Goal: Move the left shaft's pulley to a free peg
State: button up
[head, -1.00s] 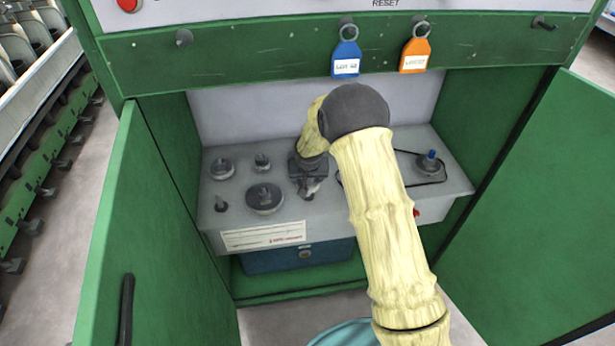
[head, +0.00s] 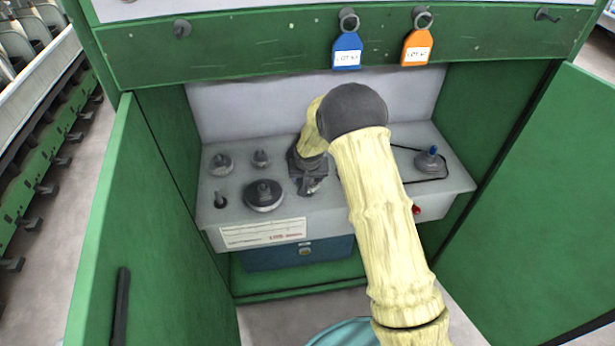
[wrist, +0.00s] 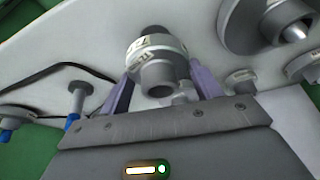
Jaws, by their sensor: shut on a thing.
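My gripper (head: 311,187) is over the middle of the grey shelf (head: 350,205). In the wrist view its two purplish fingers (wrist: 158,88) are shut on a grey stepped pulley (wrist: 157,74) with a pale lettered label around it. In the head view the gripper mostly hides this pulley. A bare, blue-tipped shaft (wrist: 77,97) stands beside the gripper in the wrist view. Another blue-tipped shaft (head: 431,161) stands at the shelf's right, by a black belt (head: 408,181). I cannot tell whether the held pulley touches anything below; a small grey part (wrist: 184,93) shows just behind it.
Green doors (head: 100,240) flank the cabinet. Blue (head: 347,50) and orange (head: 417,48) tags hang above. A red button (head: 416,210) is on the shelf front.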

jog(key=shift+f+b, duration=0.9)
jog(key=shift+f, duration=0.3)
dwell(0.3)
jog(key=o, duration=1.4)
jog(key=shift+r, duration=0.1)
jog(key=shift+r+p, duration=3.25)
jog(key=shift+r, duration=1.7)
jog(key=shift+d, duration=0.1)
